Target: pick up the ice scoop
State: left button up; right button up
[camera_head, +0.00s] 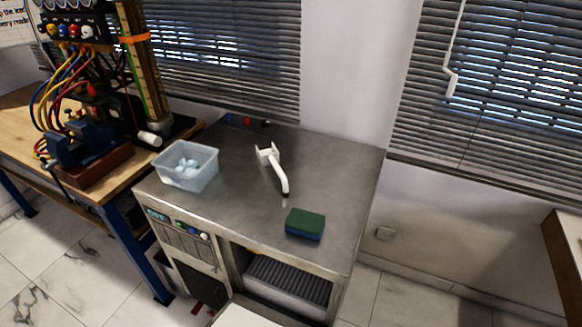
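A white object that looks like the ice scoop (276,170) lies on the grey metal counter (325,170), right of its middle. Its wider, angular head points to the back left. Its thin, bent handle comes toward the front and ends in a dark tip. A translucent bin (190,181) with several pale ice pieces (185,165) in it stands to the left of the scoop, apart from it. Neither of my grippers shows in the head view.
A green and blue sponge (305,224) lies near the counter's front edge. Small red and blue parts (247,121) sit at the back edge. A wooden bench (103,187) with a blue vise (88,145) and cabled rig adjoins at left. The counter's right side is clear.

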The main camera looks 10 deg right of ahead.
aim_at(268, 156)
jog(key=k+l, duration=0.1)
jog(key=l, duration=0.85)
jog(key=k+l, duration=0.15)
jog(key=l, duration=0.3)
